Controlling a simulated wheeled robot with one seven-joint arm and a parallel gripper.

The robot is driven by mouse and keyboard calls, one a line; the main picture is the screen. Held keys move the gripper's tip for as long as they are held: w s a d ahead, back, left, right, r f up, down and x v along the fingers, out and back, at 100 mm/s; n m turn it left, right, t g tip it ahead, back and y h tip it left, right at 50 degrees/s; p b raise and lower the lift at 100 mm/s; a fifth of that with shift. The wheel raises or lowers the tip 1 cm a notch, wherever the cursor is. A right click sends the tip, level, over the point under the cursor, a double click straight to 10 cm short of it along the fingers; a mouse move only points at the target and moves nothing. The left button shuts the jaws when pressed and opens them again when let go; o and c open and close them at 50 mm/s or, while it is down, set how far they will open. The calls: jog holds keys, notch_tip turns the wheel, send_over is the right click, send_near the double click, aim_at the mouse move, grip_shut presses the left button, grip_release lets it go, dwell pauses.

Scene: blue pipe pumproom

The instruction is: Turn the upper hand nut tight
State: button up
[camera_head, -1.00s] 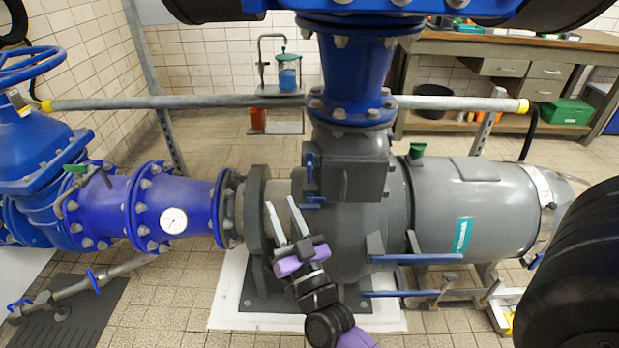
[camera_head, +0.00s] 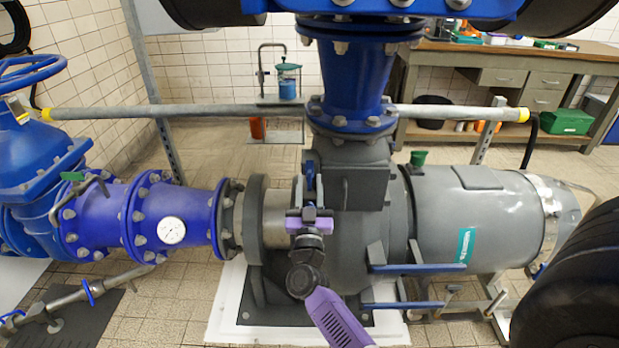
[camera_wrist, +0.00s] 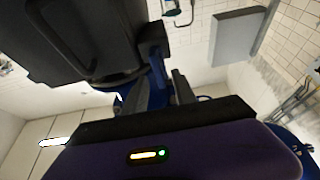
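The upper hand nut (camera_head: 310,173) is a small blue winged part on the left edge of the grey pump block (camera_head: 352,175), below the blue vertical pipe. My gripper (camera_head: 309,190) reaches up to it from below in the head view, its two grey fingers apart on either side of the nut's lower part. In the wrist view, my gripper's fingers (camera_wrist: 160,92) are spread with a blue part between them, below the dark pump block (camera_wrist: 85,40). Whether a finger touches the nut cannot be told. The lower blue part is hidden behind my gripper.
The blue pipe with a gauge (camera_head: 171,231) lies to the left. The grey motor (camera_head: 470,220) with blue-edged feet is to the right. A horizontal rail (camera_head: 220,112) runs behind. A workbench (camera_head: 500,60) stands at the back right, with open floor before it.

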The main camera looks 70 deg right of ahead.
jog(key=shift+x, duration=1.25)
grip_shut()
